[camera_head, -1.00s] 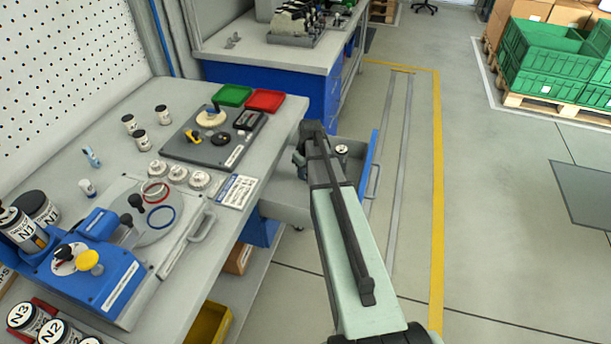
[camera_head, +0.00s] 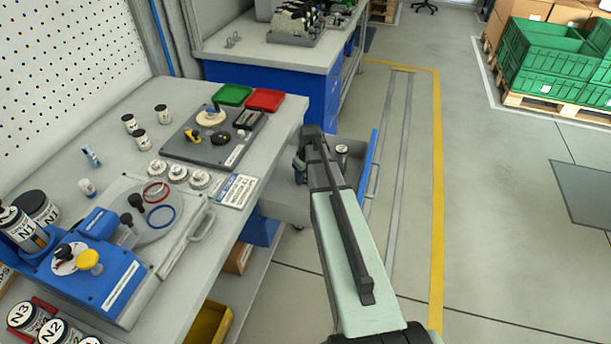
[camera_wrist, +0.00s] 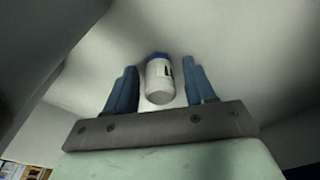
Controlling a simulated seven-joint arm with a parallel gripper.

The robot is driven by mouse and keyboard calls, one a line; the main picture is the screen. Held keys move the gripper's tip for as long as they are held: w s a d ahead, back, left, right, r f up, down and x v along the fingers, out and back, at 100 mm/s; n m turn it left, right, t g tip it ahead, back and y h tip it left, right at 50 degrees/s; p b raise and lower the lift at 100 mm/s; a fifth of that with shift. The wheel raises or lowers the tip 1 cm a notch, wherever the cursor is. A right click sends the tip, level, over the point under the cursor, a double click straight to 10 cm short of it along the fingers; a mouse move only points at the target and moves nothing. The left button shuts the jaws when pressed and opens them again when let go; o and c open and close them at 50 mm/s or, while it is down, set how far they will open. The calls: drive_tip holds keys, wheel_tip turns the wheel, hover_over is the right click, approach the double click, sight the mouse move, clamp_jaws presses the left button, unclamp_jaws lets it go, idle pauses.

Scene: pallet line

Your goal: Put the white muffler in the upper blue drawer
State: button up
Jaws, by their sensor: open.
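The open drawer (camera_head: 371,170) has a blue front and a grey inside, and it sticks out from the right side of the workbench. My gripper (camera_head: 299,167) is over or inside the drawer, partly hidden by my own arm. In the wrist view my gripper (camera_wrist: 156,85) is open, with blue fingers apart. A white cylinder with a blue end and a dark mark (camera_wrist: 159,82), which looks like the white muffler, lies between the fingers with gaps on both sides. The pale surface around it looks like the drawer's inside.
A small light can with a dark top (camera_head: 341,151) is in the drawer beside my arm. The workbench (camera_head: 262,190) at left holds a blue fixture (camera_head: 85,275), a grey plate (camera_head: 215,150), green and red trays (camera_head: 264,99) and several small bottles.

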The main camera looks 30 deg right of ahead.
wheel_tip(320, 180, up, 12)
drive_tip(key=s, duration=0.1)
drive_tip(key=shift+s, duration=0.2)
idle(0.6)
